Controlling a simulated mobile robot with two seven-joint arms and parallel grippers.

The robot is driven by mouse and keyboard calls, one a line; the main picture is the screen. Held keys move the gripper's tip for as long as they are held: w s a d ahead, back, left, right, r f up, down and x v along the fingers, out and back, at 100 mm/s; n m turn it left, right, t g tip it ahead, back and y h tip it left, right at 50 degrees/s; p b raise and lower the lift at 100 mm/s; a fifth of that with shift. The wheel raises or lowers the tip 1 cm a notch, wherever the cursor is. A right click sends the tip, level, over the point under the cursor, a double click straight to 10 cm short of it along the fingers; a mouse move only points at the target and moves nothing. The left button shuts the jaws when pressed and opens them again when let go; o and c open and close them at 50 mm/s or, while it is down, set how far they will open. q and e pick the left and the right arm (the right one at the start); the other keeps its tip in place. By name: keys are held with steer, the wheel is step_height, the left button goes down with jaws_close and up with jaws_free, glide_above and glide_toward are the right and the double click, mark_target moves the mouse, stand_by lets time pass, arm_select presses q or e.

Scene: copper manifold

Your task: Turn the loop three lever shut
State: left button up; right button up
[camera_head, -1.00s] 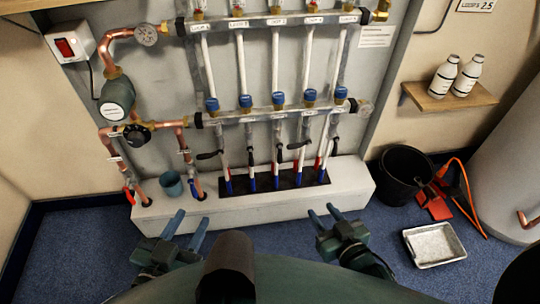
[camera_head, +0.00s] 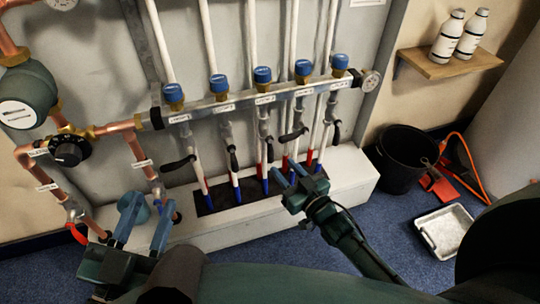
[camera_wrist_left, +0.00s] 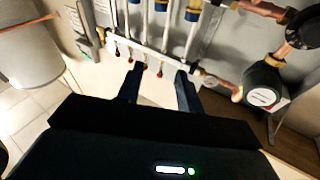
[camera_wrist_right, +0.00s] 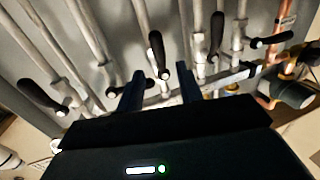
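The loop three lever (camera_head: 269,150) is a black handle under the middle blue-capped valve (camera_head: 262,75), pointing down roughly along its pipe. It also shows in the right wrist view (camera_wrist_right: 158,57), ahead of the gap between my right fingers. My right gripper (camera_head: 286,171) is open and empty, its fingertips just below and to the right of that lever in the head view. I cannot tell their distance from it in depth. My left gripper (camera_head: 147,216) is open and empty at the lower left, in front of the white plinth.
Levers one (camera_head: 178,162) and four (camera_head: 293,135) lie across their pipes; levers two (camera_head: 233,158) and five (camera_head: 336,130) point down. A black bucket (camera_head: 405,160) stands right.

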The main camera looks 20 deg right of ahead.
mark_target(272, 155)
steer(key=b+x, duration=0.2)
steer(key=x, duration=0.5)
steer(key=shift+w+a+f, duration=0.1)
steer(key=shift+w, duration=0.15)
steer(key=shift+c, duration=0.4)
jaws_close()
